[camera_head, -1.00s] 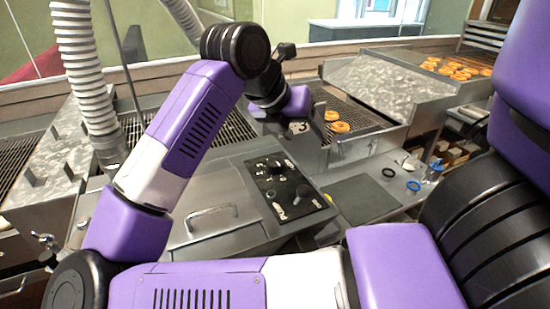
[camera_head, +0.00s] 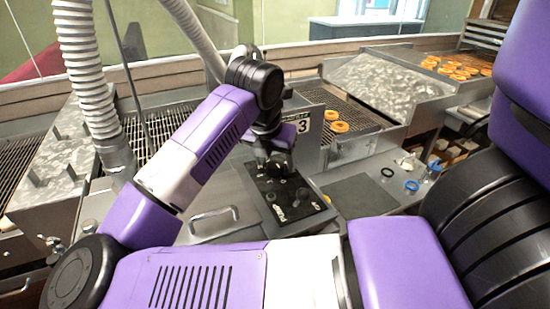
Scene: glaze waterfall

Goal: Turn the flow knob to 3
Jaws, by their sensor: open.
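The black control panel (camera_head: 308,211) is set into the steel housing in front of the conveyor. It has white markings too small to read surely. A small knob or lever (camera_head: 300,193) stands on its right part, and I cannot tell which control is the flow knob. My gripper (camera_head: 279,168) is open and points down at the panel's far end. It covers the upper dial area there, and I cannot tell whether its fingers touch or surround a knob. No setting of the knob is readable.
A sign with a 3 (camera_head: 304,126) stands just behind my gripper. Doughnuts (camera_head: 339,127) lie on the conveyor. A steel handle (camera_head: 214,214) is left of the panel. A ribbed hose (camera_head: 82,70) hangs at the left.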

